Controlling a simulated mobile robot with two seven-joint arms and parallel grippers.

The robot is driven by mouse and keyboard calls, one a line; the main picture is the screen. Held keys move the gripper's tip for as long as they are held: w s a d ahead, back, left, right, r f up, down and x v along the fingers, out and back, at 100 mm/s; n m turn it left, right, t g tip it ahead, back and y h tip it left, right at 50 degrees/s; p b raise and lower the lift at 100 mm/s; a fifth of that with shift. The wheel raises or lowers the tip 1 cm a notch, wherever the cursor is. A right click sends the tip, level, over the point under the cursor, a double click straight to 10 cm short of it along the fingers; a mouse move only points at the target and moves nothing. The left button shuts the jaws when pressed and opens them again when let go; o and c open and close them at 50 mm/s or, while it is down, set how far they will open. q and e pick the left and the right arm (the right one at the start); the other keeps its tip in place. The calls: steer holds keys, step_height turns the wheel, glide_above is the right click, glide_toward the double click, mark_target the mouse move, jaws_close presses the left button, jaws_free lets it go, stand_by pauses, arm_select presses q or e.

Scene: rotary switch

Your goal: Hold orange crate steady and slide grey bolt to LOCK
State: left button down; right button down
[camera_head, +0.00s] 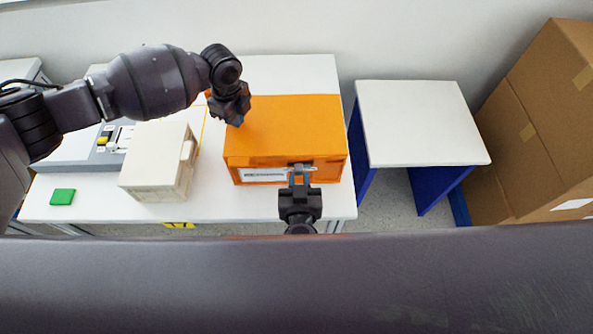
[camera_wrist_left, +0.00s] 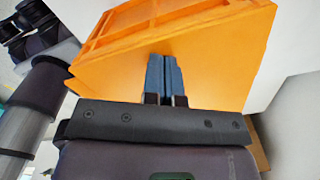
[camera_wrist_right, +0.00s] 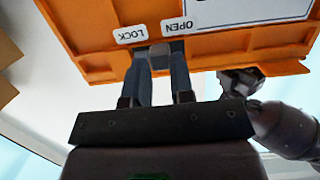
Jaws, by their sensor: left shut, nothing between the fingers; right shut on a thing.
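The orange crate (camera_head: 285,125) stands on the white table. Its front face carries the small grey bolt (camera_wrist_right: 158,54). In the right wrist view, an upside-down LOCK label (camera_wrist_right: 131,34) and OPEN label (camera_wrist_right: 176,26) flank the bolt, which sits between them. My right gripper (camera_head: 301,174) comes at the crate front from below, with its fingers shut on the bolt. My left gripper (camera_head: 238,121) is shut and empty at the top left edge of the crate. In the left wrist view, its closed fingers (camera_wrist_left: 164,62) overlap the crate's orange panel; contact cannot be told.
A cream box (camera_head: 152,160) stands left of the crate, with a grey switch panel (camera_head: 108,150) behind it and a green block (camera_head: 62,197) nearby. A white-topped blue stand (camera_head: 422,120) is at right, beside a cardboard box (camera_head: 540,130). The table is clear between the two boxes.

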arm_select(q)
steer(key=shift+s+f, duration=0.25)
steer(key=shift+f, duration=0.1)
arm_select(e)
steer(key=shift+d+f, duration=0.1)
steer(key=shift+d, duration=0.7)
steer(key=c, duration=1)
jaws_free()
steer(key=shift+s, duration=0.15)
steer(key=shift+s+r, duration=0.2)
steer(key=shift+s, duration=0.55)
steer(key=shift+s+r, duration=0.15)
steer(key=shift+s, duration=0.65)
steer(key=shift+s+r, duration=0.2)
steer(key=shift+s, duration=0.55)
arm_select(q)
steer(key=shift+w+r+p, duration=0.15)
steer(key=shift+r+p, duration=0.6)
steer(key=shift+p, duration=0.05)
steer(key=shift+r+p, duration=0.55)
steer(key=shift+r, duration=0.05)
steer(key=shift+w+r+p, duration=0.1)
steer(key=shift+r+p, duration=0.25)
steer(key=shift+r, duration=1.6)
arm_select(e)
steer(key=shift+r, duration=1.45)
